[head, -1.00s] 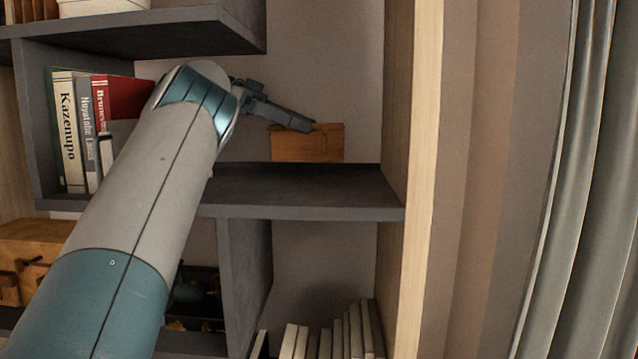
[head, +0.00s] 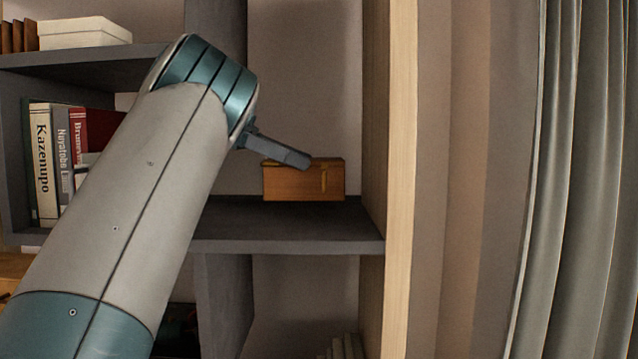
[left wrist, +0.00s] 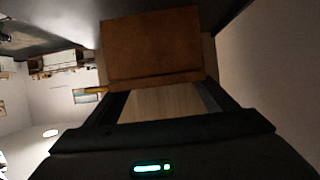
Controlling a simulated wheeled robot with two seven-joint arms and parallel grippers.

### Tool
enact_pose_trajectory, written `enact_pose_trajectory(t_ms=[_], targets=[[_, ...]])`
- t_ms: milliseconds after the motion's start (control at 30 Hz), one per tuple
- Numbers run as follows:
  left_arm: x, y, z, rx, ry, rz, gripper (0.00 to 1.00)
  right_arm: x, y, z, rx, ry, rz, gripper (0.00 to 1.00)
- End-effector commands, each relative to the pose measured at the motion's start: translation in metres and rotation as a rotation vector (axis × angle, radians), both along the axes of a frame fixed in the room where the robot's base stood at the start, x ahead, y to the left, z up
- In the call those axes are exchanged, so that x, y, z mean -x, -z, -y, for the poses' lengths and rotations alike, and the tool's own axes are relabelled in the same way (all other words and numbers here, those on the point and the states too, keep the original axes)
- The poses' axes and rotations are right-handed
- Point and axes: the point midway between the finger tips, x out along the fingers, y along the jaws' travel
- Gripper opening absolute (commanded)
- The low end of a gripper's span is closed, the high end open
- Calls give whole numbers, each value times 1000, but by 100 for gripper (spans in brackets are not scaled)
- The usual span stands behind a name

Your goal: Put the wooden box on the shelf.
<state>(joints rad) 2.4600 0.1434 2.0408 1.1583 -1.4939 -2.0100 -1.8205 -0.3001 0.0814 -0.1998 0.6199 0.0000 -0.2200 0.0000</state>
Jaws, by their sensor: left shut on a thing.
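The wooden box (head: 290,186) is orange-brown with a strap-like clasp on its front. In the head view it is at the back of the dark grey shelf (head: 310,226), near the right-hand side panel; whether its base touches the shelf is hard to tell. My left gripper (head: 306,163) reaches in from the left with a finger across the box's top edge. In the left wrist view the box (left wrist: 152,45) sits between the fingers, and the gripper (left wrist: 165,95) is shut on it. My left arm hides part of the shelf's left side. My right gripper is out of view.
Upright books (head: 45,165) stand in the left compartment, and a white box (head: 85,32) is on the shelf above. A pale wooden side panel (head: 402,180) bounds the shelf on the right. The shelf's front part is clear.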

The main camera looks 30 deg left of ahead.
Motion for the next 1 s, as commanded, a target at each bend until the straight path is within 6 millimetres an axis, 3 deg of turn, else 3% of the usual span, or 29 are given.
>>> enact_pose_trajectory(t_ms=[300, 500, 1000], targets=[[30, 0, 51, -2, 2, 4, 15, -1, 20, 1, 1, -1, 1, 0], [44, -2, 75, 0, 1, 5, 15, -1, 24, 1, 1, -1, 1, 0], [48, -2, 82, 0, 1, 5, 15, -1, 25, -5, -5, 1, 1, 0]])
